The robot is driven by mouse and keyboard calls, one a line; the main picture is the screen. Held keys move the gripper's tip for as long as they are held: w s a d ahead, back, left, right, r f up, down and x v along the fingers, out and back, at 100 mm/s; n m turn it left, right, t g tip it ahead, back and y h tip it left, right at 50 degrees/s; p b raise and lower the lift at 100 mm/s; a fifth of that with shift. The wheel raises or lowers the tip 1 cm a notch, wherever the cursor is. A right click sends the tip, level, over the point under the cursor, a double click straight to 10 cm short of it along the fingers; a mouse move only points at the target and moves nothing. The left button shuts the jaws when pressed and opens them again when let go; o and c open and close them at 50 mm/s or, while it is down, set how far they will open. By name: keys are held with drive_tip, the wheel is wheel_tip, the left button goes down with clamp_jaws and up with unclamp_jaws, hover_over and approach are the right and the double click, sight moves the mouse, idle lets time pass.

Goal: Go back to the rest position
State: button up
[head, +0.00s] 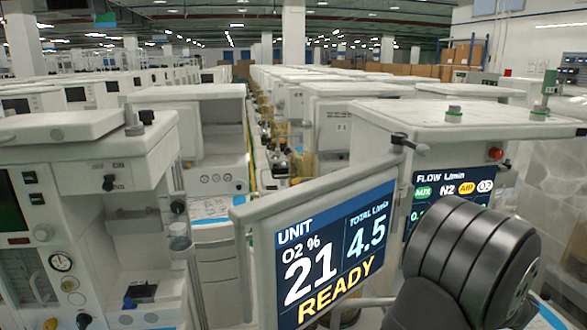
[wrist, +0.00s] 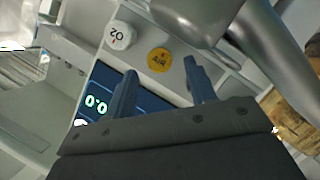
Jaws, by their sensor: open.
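My gripper (wrist: 160,67) shows in the wrist view, its two blue-grey fingers spread apart with nothing between them. Beyond the fingertips is a yellow AIR knob (wrist: 158,59), seen in the gap. A white O2 knob (wrist: 119,36) lies up and left of it. A dark flow screen (wrist: 98,84) with green digits is partly hidden behind the left finger. In the head view, my gripper is not visible; my dark arm link covers the lower right. The flow screen (head: 425,205) with several coloured gas labels shows there behind the arm, its lower part hidden.
A tilted monitor (head: 325,245) reading O2 21%, 4.5 and READY stands left of my arm, close to it. A white cart (head: 85,145) stands at the left. The right cart's top (head: 400,118) carries small fittings. Rows of carts fill the background.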

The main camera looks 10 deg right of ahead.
drive_tip(key=x, duration=0.3)
idle(0.5)
drive_tip(key=s+a+r, duration=0.1)
drive_tip(key=s+a, duration=0.1)
drive_tip(key=s, duration=0.5)
drive_tip(key=s+a+r+n+h, duration=0.1)
drive_tip(key=s+a+r, duration=0.1)
drive_tip(key=s, duration=0.5)
drive_tip(key=shift+a+r+n, duration=0.15)
drive_tip(key=shift+a+n, duration=0.15)
drive_tip(key=shift+a, duration=0.15)
idle(2.2)
